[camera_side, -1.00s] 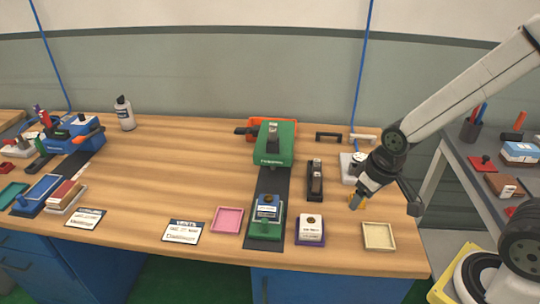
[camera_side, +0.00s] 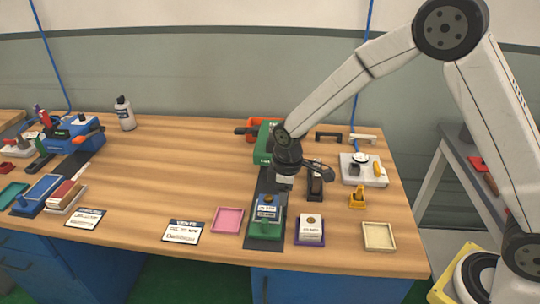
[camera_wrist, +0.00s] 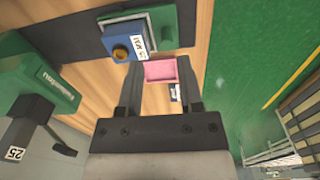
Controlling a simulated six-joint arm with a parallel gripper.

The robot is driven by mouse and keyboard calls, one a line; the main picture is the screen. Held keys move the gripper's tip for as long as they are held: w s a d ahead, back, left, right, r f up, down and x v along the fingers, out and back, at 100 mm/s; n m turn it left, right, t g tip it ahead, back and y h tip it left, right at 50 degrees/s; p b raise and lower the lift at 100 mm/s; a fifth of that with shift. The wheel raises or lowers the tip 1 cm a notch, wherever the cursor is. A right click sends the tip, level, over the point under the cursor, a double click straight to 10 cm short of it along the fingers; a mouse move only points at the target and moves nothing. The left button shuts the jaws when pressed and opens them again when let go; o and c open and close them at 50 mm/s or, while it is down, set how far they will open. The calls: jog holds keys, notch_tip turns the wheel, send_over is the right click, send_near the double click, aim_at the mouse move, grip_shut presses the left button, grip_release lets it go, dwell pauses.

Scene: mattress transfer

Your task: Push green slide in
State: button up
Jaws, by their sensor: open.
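The green slide (camera_side: 252,224) sits at the front end of a dark rail (camera_side: 263,242), near the table's front edge, and carries a blue block with a round gold knob (camera_side: 267,204). The green machine (camera_side: 264,148) stands at the back of the rail, partly hidden by my arm. My gripper (camera_side: 284,186) is above the rail, between machine and slide, and looks empty. In the wrist view my gripper (camera_wrist: 160,88) has its fingers apart. The slide's green edge (camera_wrist: 112,27), the blue block (camera_wrist: 122,45) and the machine (camera_wrist: 45,88) show there.
A black stand (camera_side: 316,182) and a white block on a purple base (camera_side: 310,230) are just right of the rail. A pink tray (camera_side: 227,220) lies left. A yellow piece (camera_side: 357,201) and a cream tray (camera_side: 379,236) are farther right.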

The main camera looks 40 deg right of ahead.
aim_at(265, 220)
jog(key=w+a+f+n, duration=0.1)
jog(key=f, duration=0.1)
jog(key=w+a+f+n, duration=0.1)
jog(key=w+a+f, duration=0.1)
jog(key=shift+w+a+n+g, duration=0.15)
jog(key=shift+a+n+g, duration=0.1)
jog(key=shift+n+g, duration=0.05)
jog(key=shift+f, duration=3.85)
grip_shut()
